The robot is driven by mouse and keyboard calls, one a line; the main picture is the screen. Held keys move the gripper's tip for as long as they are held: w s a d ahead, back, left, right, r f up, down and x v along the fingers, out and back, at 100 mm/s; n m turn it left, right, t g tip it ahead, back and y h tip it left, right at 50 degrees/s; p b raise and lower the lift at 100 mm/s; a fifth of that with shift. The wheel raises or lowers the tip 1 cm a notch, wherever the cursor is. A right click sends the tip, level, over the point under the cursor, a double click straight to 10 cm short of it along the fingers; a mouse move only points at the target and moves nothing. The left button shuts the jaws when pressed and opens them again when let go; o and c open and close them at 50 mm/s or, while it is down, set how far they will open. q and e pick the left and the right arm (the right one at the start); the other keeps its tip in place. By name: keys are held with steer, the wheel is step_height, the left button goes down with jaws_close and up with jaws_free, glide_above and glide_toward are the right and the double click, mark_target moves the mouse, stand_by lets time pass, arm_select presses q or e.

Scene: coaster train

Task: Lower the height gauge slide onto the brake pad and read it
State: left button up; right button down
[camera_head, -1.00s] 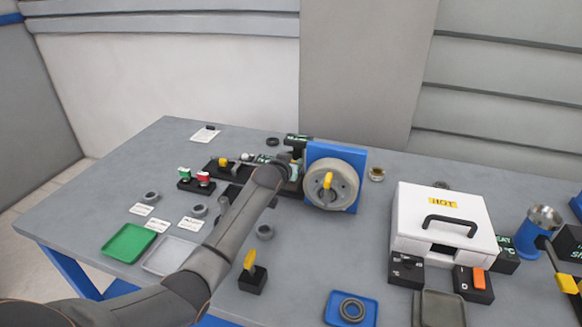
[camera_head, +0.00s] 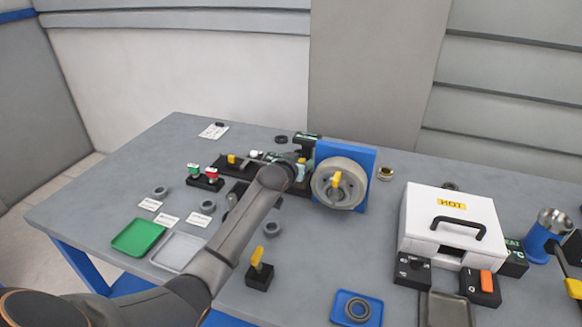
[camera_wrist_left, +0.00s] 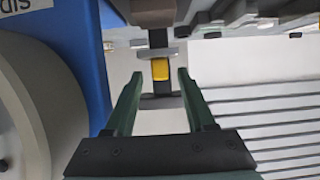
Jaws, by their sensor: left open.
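My left arm comes in from the left, and its gripper (camera_wrist_left: 160,77) shows in the left wrist view with two green fingers, open. A yellow tab (camera_wrist_left: 160,70), apparently on the height gauge slide, lies between the fingertips with gaps on both sides. It sits on a dark upright post (camera_wrist_left: 158,38), beside a grey plate (camera_wrist_left: 155,54). In the head view the gauge's dark display (camera_head: 306,142) shows just beyond my wrist, left of the blue panel; my arm hides most of the gauge. I cannot clearly make out the brake pad. My right gripper is not in view.
A blue panel (camera_head: 366,157) with a grey wheel (camera_head: 350,172) stands close to the right of my wrist. A white box (camera_head: 417,232) marked HOT is further right. Green (camera_head: 139,237) and grey (camera_head: 178,251) trays lie at the front left.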

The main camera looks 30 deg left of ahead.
arm_select(q)
steer(key=v, duration=1)
steer(key=shift+s, duration=0.35)
steer(key=shift+d, duration=0.1)
